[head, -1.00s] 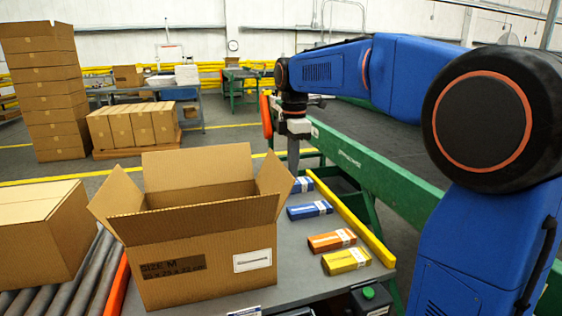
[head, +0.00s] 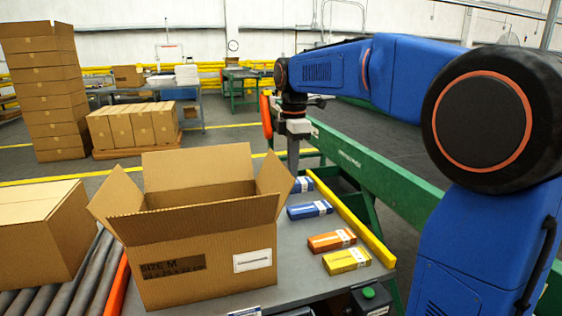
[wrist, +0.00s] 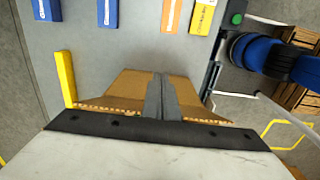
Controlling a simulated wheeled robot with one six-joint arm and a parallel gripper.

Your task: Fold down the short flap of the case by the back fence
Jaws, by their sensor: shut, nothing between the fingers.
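The case (head: 205,262) is an open brown carton on the grey table, marked SIZE M. All its flaps stand up or lean outward. Its right short flap (head: 273,178) leans outward to the right; cardboard with a ragged cut edge, apparently this flap, shows in the wrist view (wrist: 122,90). The left short flap (head: 118,208) leans out to the left. My gripper (head: 293,168) is shut and empty, pointing down just beyond the right flap. Its fingers (wrist: 160,82) overlap the cardboard in the wrist view; contact cannot be told. A yellow bar (wrist: 65,80), possibly the back fence, stands left there.
Two blue packets (head: 309,210), an orange packet (head: 332,240) and a yellow packet (head: 346,260) lie right of the case. A yellow rail (head: 350,222) edges the table. A closed carton (head: 40,235) sits on rollers at left. A green conveyor (head: 375,172) runs behind.

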